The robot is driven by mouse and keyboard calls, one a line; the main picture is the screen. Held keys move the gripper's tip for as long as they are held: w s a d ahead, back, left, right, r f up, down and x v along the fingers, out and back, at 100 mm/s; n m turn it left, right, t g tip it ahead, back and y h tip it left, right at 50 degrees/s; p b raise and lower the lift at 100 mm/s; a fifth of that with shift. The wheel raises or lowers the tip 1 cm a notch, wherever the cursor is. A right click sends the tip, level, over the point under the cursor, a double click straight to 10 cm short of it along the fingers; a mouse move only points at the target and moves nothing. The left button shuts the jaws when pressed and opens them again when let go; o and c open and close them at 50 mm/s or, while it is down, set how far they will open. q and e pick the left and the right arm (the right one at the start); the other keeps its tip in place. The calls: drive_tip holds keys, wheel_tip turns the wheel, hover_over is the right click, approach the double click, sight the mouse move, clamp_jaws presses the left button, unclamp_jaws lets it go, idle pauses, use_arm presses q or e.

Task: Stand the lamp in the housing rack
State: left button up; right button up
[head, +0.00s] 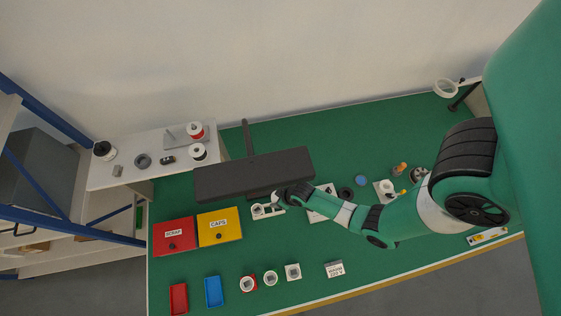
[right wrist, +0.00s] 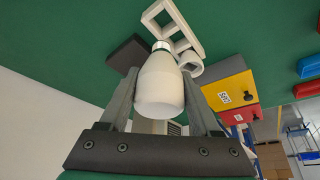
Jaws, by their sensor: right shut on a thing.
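My right gripper (head: 277,198) reaches in from the right in the head view. In the right wrist view its two fingers (right wrist: 160,92) are shut on the white lamp (right wrist: 160,85). The lamp's narrow metal neck points away from the wrist, toward the rack. The white housing rack (head: 276,211) lies under the gripper, and its open square frames show in the right wrist view (right wrist: 181,20). A round white piece (right wrist: 190,63) sits at one end of the rack. The lamp's neck overlaps the rack in the picture; I cannot tell whether they touch. My left gripper is out of view.
A dark overhead bar (head: 225,182) stands just behind the rack. The red SCRAP bin (head: 174,246) and yellow CAPS bin (head: 220,238) are to its left. A red tray (head: 178,298), a blue tray (head: 213,291) and white square pieces (head: 293,271) lie in front. Green table is clear between.

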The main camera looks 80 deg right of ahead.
drive_tip(key=shift+f+b, duration=2.7)
drive_tip(key=shift+f, duration=0.35)
drive_tip(key=shift+f+b, duration=0.15)
drive_tip(key=shift+b, duration=0.2)
drive_tip(key=shift+f+b, duration=0.35)
drive_tip(key=shift+f, duration=0.05)
drive_tip(key=shift+f+b, duration=0.8)
drive_tip(key=shift+f, duration=0.1)
drive_tip(key=o, duration=1.4)
